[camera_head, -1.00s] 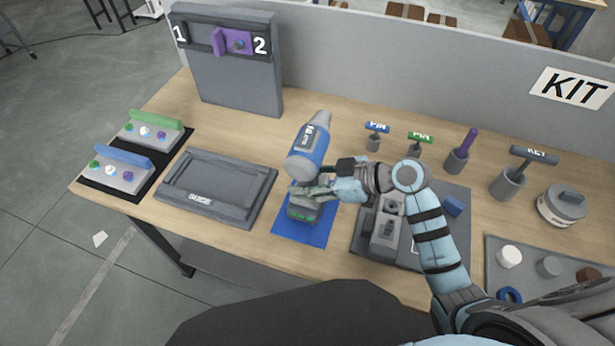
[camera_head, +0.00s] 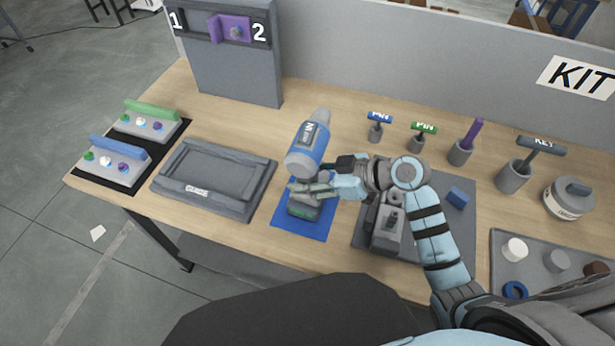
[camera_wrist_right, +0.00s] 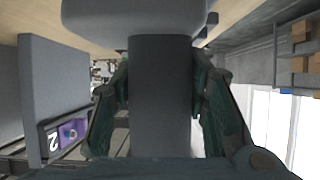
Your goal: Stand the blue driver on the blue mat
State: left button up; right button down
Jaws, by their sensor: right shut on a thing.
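The blue driver (camera_head: 309,147) is upright in the head view, with a blue and grey body on top and a dark base (camera_head: 304,208) below. The base is over the blue mat (camera_head: 291,229); I cannot tell for sure whether it touches the mat. My right gripper (camera_head: 318,188) is shut around the driver's handle, between body and base. In the right wrist view the grey handle (camera_wrist_right: 160,95) stands between the two fingers. The fingers hide part of the handle in the head view. My left gripper is not in view.
A grey tray (camera_head: 250,204) lies left of the mat. A grey fixture (camera_head: 387,225) on a dark plate stands close to its right, under my right arm. Pins in holders (camera_head: 376,131) stand behind. A grey panel (camera_head: 236,75) rises at the back left.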

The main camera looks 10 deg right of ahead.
jog(key=shift+f, duration=0.2)
dwell(0.3)
jog(key=c, duration=0.9)
grip_release()
jog(key=shift+o, duration=0.3)
jog(key=shift+s, duration=0.1)
jog(key=v, duration=1.2)
jog(key=shift+a, duration=0.1)
